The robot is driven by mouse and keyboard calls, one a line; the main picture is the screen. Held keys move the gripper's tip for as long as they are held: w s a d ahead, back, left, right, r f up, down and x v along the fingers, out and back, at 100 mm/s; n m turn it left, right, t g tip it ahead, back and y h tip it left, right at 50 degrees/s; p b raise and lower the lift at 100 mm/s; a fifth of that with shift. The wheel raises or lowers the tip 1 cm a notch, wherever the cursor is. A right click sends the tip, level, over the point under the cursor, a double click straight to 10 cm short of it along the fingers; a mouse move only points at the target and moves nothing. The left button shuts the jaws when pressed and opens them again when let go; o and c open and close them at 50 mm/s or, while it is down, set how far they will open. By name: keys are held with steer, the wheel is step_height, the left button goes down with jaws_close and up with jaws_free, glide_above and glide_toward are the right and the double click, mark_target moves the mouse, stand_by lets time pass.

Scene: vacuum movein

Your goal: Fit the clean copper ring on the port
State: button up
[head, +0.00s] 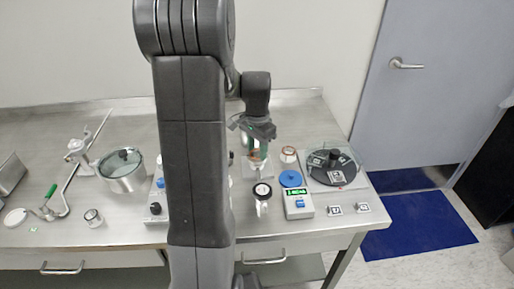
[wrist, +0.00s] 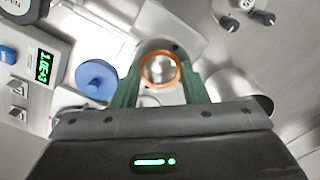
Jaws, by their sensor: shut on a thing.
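My gripper (head: 257,148) hangs over the bench right of my arm column, pointing down. In the wrist view its two green fingers (wrist: 160,88) are shut on the copper ring (wrist: 176,71), one at each side. The ring looks bright and plain copper. Through its opening I see a round shiny metal face, which looks like the port (wrist: 159,68), with a pale rounded metal part behind it. The ring appears lined up over the port; I cannot tell whether it touches. In the head view the fingers mostly hide the ring, above a pale block (head: 255,170).
A dark round turntable (head: 332,167) under a clear cover and a small copper-coloured cup (head: 288,154) are to the right. A glass-lidded pot (head: 122,171) stands left.

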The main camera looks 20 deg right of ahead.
steer(key=o, duration=0.9)
steer(key=shift+f, duration=0.1)
steer(key=shift+o, duration=0.2)
step_height(320, 180, up, 14)
steer(key=shift+w, duration=0.1)
stand_by(0.3)
step_height(320, 180, down, 14)
steer(key=shift+f, duration=0.1)
steer(key=shift+r, duration=0.3)
stand_by(0.5)
